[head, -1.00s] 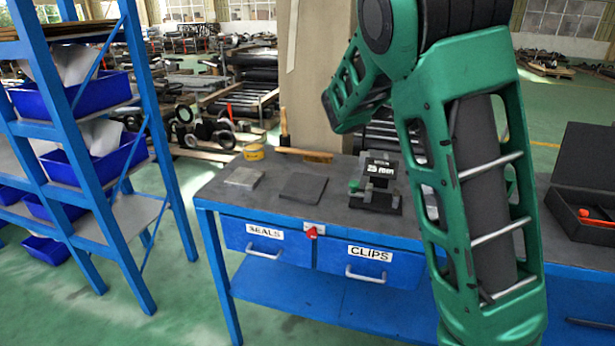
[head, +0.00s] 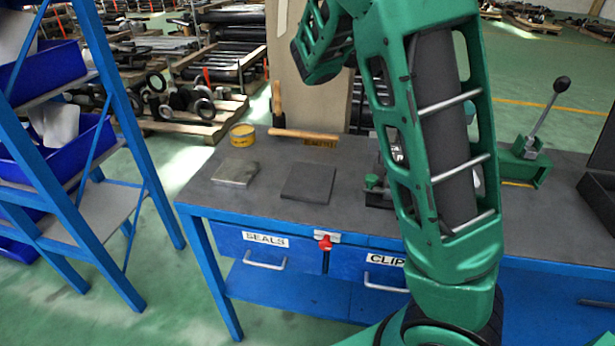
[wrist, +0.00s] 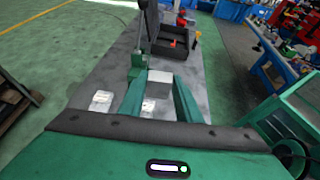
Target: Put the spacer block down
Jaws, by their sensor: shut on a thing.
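My gripper (wrist: 158,84) shows in the wrist view, its two green fingers shut on a grey block, the spacer block (wrist: 174,88), with a paler top face. The fingers and block are over the dark grey bench top; whether the block touches it I cannot tell. In the head view the gripper and block are not seen, and my green arm crosses the right half of the bench (head: 225,200). A dark square pad (head: 308,184) and a light metal plate (head: 236,173) lie bare on the bench's left part. A black stand (head: 378,196) is mostly hidden behind my arm.
A yellow tin (head: 243,135) and a wooden-handled tool (head: 303,134) are at the bench's back. A green lever clamp (head: 526,165) stands right of my arm. An open black box (wrist: 172,42) is beyond the gripper. A blue rack (head: 115,150) stands left.

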